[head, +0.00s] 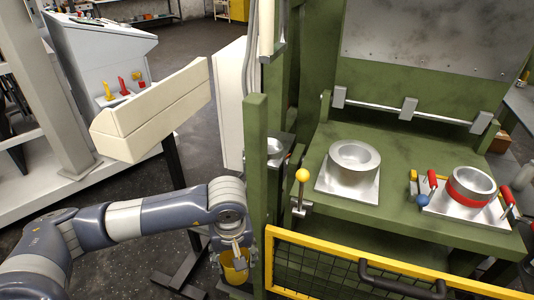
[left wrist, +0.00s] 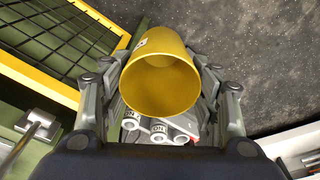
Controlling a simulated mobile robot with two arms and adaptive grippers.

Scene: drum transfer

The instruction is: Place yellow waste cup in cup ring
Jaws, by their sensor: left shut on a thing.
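The yellow waste cup (head: 235,270) is in my left gripper (head: 238,252), low beside the green machine post in the head view. In the left wrist view the cup (left wrist: 160,88) shows its open mouth toward the camera. The fingers of my left gripper (left wrist: 165,66) are shut on both sides of it. The cup's base is hidden in both views. I cannot make out the cup ring for certain. My right gripper is not in view.
A green post (head: 257,190) stands just right of the cup. A yellow-framed mesh gate (head: 330,262) with a dark handle is to its right. The green machine table (head: 400,180) holds a metal bowl (head: 354,160) and a red-banded pot (head: 471,187). Dark floor lies left.

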